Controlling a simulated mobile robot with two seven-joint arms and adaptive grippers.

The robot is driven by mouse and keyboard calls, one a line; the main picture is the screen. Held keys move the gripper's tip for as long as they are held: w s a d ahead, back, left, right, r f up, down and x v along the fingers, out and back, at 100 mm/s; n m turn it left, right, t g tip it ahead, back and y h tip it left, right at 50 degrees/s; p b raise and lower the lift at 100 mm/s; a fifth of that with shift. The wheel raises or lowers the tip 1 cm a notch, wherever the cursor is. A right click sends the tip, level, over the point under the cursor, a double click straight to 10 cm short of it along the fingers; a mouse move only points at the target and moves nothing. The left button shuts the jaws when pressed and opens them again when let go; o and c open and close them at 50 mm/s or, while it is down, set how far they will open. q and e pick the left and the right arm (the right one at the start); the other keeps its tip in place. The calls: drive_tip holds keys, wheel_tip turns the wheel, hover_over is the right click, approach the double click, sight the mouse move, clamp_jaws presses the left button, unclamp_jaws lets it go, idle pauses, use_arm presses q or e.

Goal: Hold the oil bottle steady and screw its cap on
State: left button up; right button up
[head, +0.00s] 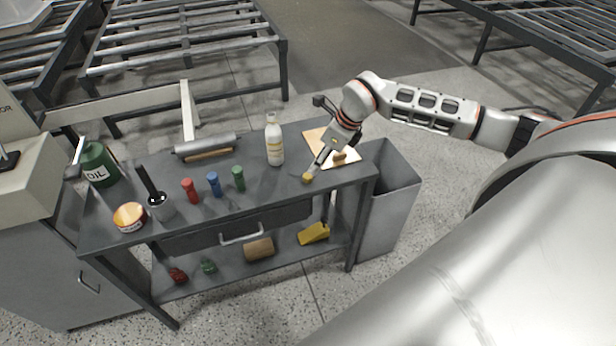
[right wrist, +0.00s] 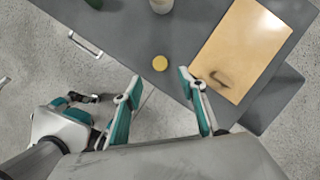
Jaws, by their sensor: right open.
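The oil bottle (head: 274,145), white with a pale label, stands upright on the grey workbench (head: 225,203). Its lower part shows at the top edge of the right wrist view (right wrist: 161,4). The small yellow cap (head: 307,177) lies on the bench near its front edge, apart from the bottle. My right gripper (head: 313,168) is open above the bench close to the cap. In the right wrist view the cap (right wrist: 160,63) shows ahead of and between the parted fingertips. My left gripper (right wrist: 78,106) shows at lower left there, away from bottle and cap; its jaw opening is unclear.
A tan board (head: 322,141) with a brown piece lies behind my right gripper. Red (head: 190,190), blue (head: 214,184) and green (head: 238,178) small bottles stand left of the oil bottle. A green oil can (head: 97,165) is at far left. A grey bin (head: 385,205) adjoins the bench's right.

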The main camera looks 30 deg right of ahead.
sight(308, 176)
drive_tip(key=shift+x, duration=1.25)
drive_tip(key=shift+p+x, duration=0.3)
drive_tip(key=shift+x, duration=2.3)
drive_tip(key=shift+w+a, duration=0.1)
drive_tip(key=shift+w, duration=0.05)
drive_tip(key=c, duration=0.8)
